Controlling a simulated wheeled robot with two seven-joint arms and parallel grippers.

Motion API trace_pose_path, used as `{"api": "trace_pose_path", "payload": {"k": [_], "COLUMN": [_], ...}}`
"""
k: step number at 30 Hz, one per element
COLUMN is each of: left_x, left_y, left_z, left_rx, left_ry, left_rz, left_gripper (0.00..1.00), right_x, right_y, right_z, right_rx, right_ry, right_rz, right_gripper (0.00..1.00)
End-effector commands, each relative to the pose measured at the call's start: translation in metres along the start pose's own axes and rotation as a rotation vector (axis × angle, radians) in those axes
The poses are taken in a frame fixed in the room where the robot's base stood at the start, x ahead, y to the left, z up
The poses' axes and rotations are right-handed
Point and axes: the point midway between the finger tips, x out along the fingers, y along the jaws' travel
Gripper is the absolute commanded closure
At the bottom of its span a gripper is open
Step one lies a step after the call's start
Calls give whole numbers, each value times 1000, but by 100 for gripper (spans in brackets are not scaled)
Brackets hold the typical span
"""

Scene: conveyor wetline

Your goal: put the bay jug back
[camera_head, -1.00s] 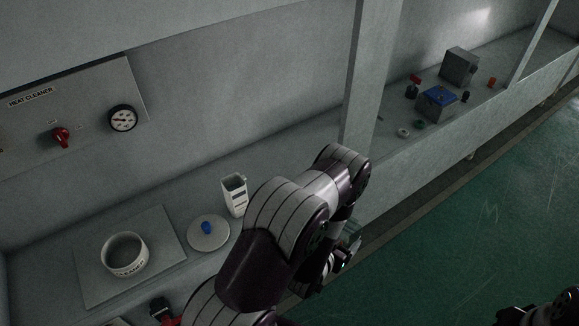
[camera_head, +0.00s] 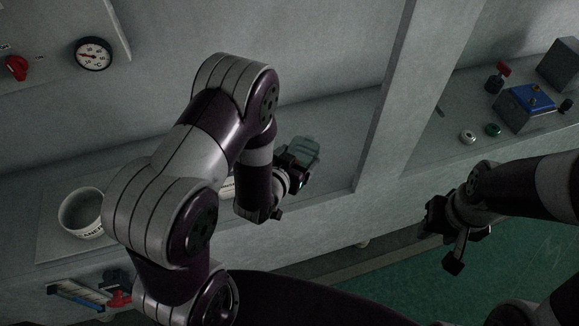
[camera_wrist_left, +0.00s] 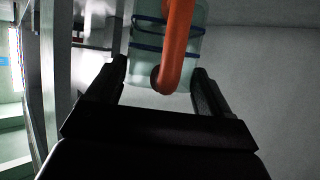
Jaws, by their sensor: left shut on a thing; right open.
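The bay jug (camera_head: 307,147) is a translucent greenish vessel. In the left wrist view it shows dark blue bands and an orange handle (camera_wrist_left: 177,45). My left gripper (camera_head: 297,170) is shut on the jug at its handle side, and its two dark fingers (camera_wrist_left: 160,85) flank the handle. In the head view the jug appears over the grey counter, right of my bent left arm. Whether it touches the counter I cannot tell. My right gripper (camera_head: 453,235) is open and empty, in front of the counter at the right.
A white lettered pot (camera_head: 80,212) stands on the counter at left, partly behind my arm. A pillar (camera_head: 385,110) rises right of the jug. Beyond it are a blue-topped box (camera_head: 527,106) and two small rings. A dial (camera_head: 93,54) is on the back panel.

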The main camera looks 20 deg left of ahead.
Motion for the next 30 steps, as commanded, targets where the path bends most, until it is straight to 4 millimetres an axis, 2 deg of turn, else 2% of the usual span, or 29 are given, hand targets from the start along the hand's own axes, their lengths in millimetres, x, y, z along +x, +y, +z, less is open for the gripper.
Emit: {"api": "trace_pose_path", "payload": {"k": [1,3,6,13,24,25,26,27,30], "left_x": [11,21,30,48,50,50,50,50,50], "left_y": [-12,-23,-32,-34,-34,-34,-34,-34,-34], "left_z": [6,10,12,46,51,51,50,50,50], "left_rx": [-4,-2,-1,1,1,1,1,1,0], "left_ry": [0,0,1,-1,1,1,1,1,1], "left_rz": [-6,-4,-1,2,1,1,1,1,1], "left_gripper": [55,55,55,55,55,16,7,0,0], "right_x": [4,6,7,17,19,19,18,18,18], "right_y": [0,0,0,0,0,0,0,0,0], "right_z": [0,0,1,2,2,2,2,2,2], "right_rx": [0,0,0,0,0,0,0,0,0], "right_ry": [0,0,0,0,0,0,0,0,0], "right_rz": [0,0,0,0,0,0,0,0,0], "right_gripper": [57,57,57,57,57,57,57,57,57]}}
